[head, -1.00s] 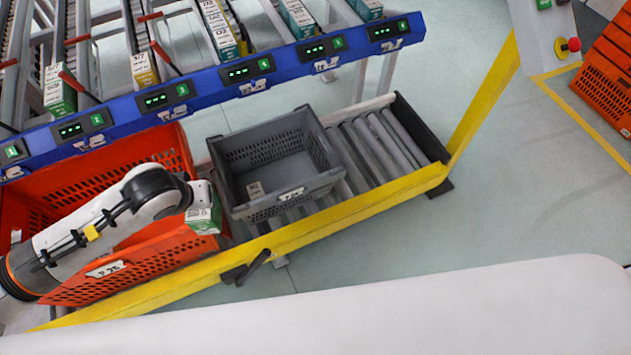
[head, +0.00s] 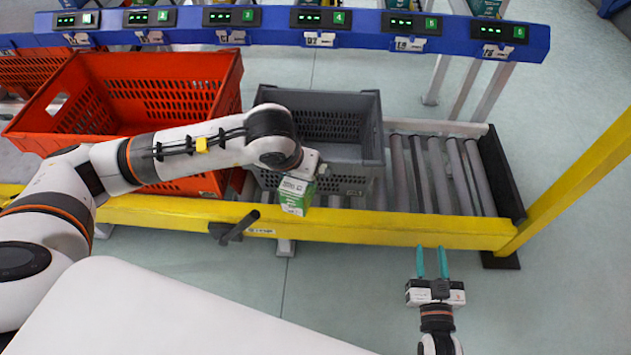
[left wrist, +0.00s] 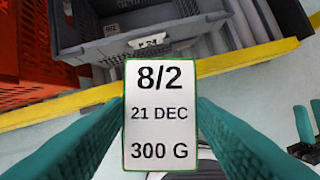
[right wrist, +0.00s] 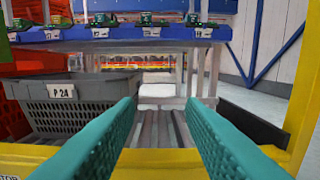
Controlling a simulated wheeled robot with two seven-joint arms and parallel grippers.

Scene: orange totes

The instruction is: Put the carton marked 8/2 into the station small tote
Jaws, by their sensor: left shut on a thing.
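The carton marked 8/2 (left wrist: 160,116) is white-topped with green edges; its label also reads 21 DEC and 300 G. My left gripper (head: 303,172) is shut on this carton, which hangs at the front edge of the small grey tote in the head view (head: 295,196). The teal fingers press its two sides in the left wrist view. The small grey tote (head: 372,165) stands on the rollers, partly hidden behind my left arm; its P 24 label shows in the right wrist view (right wrist: 61,91). My right gripper (head: 432,264) is open and empty, in front of the yellow rail.
A large orange tote (head: 225,100) stands left of the grey one. The yellow rail (head: 400,228) runs along the front, with a dark handle (head: 238,226). Bare rollers (head: 440,175) lie to the right. A blue beam with numbered displays (head: 355,25) crosses above.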

